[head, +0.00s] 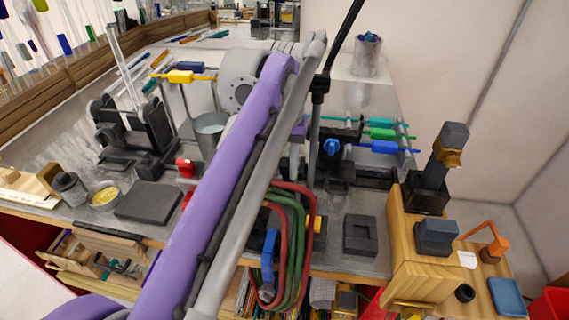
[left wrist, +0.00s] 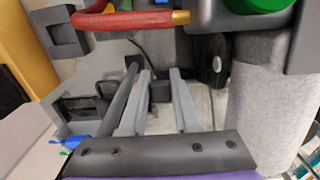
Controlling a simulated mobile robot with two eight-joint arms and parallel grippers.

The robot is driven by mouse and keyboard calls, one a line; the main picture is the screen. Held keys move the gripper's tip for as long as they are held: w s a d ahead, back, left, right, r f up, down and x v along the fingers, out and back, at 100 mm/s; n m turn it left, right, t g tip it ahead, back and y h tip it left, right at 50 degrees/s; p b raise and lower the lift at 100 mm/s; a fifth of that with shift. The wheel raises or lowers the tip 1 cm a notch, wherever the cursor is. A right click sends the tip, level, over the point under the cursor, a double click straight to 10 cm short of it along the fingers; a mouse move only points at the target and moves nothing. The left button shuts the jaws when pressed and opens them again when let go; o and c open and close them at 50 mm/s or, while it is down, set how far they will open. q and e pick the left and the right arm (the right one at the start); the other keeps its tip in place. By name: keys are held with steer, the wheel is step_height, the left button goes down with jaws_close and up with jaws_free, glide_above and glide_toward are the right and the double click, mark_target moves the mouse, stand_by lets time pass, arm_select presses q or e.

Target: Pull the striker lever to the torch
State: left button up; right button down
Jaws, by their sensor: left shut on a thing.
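My left gripper (left wrist: 160,84) is shut on a small dark piece, which looks like the end of the striker lever (left wrist: 160,93). In the head view my left gripper (head: 296,152) is partly hidden by my purple arm, and the lever cannot be made out there. The torch seems to be the dark fixture with a blue knob (head: 331,147), just right of the gripper. In the left wrist view a grey body with a green knob (left wrist: 262,4) stands at top right. My right gripper is not in view.
Red and green hoses (head: 288,243) hang over the bench's front edge below the gripper. Coloured rods (head: 383,146) lie on a rest to the right. A grey cup (head: 210,128) and a dark plate (head: 148,201) stand to the left. A wooden stand (head: 413,250) is at right.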

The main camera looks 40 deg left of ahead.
arm_select(q)
steer(key=shift+s+d+f+b, duration=0.25)
steer(key=shift+s+d+f, duration=0.1)
steer(key=shift+s+f, duration=0.15)
steer(key=shift+s+d+f+b, duration=0.2)
steer(key=shift+s+d+f, duration=0.15)
steer(key=shift+s, duration=0.25)
steer(key=shift+f, duration=0.1)
steer(key=shift+s+d+f+b, duration=0.35)
steer(key=shift+s+f+b, duration=0.1)
steer(key=shift+s+f, duration=0.4)
steer(key=shift+w+f, duration=0.1)
steer(key=shift+f, duration=0.4)
steer(key=o, duration=1.4)
steer(key=shift+o, duration=0.2)
steer(key=shift+r, duration=0.1)
